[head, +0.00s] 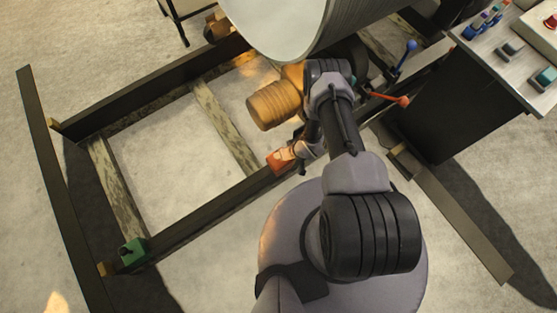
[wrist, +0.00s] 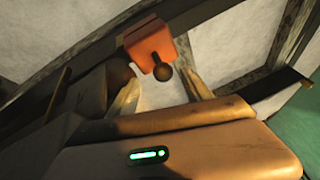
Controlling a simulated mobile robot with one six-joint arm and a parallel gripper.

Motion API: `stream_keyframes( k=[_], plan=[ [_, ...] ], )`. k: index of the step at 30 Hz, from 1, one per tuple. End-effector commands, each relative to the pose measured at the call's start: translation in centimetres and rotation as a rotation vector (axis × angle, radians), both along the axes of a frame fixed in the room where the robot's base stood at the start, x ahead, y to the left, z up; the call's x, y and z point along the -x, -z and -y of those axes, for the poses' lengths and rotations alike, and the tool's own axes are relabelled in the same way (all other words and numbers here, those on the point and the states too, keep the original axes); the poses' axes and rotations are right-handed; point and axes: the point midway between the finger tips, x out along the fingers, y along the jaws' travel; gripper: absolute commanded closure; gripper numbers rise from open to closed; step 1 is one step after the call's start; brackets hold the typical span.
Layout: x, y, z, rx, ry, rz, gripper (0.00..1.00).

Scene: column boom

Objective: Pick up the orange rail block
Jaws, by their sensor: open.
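The orange rail block (head: 278,161) sits on the dark near rail of the frame, close to my gripper (head: 291,153) in the head view. In the wrist view the orange rail block (wrist: 146,40) is at the top middle, with a dark round knob (wrist: 160,72) on its near side. My gripper (wrist: 159,76) is open, its two pale fingers apart. In that picture the knob lies between the fingertips and the block's body just beyond them. I cannot tell whether the fingers touch it.
A green block (head: 133,252) sits at the frame's lower left corner. Red (head: 401,100) and blue (head: 411,46) levers and a control desk (head: 515,60) are at the right.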

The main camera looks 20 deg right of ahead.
Motion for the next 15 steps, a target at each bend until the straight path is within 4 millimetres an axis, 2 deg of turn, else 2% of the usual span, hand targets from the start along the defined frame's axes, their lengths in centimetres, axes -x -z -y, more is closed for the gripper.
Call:
stream_keyframes(
  k=[1, 7, 12, 15],
  plan=[
    [-0.2, 0.9, -0.1, 0.0, 0.0, 0.0, 0.41],
    [-1.2, 2.5, -0.8, 0.0, -0.001, 0.001, 0.41],
    [-2.5, 5.6, -1.8, 0.0, -0.001, 0.0, 0.41],
    [-2.7, 5.7, -1.8, 0.001, 0.001, -0.001, 0.41]
  ],
)
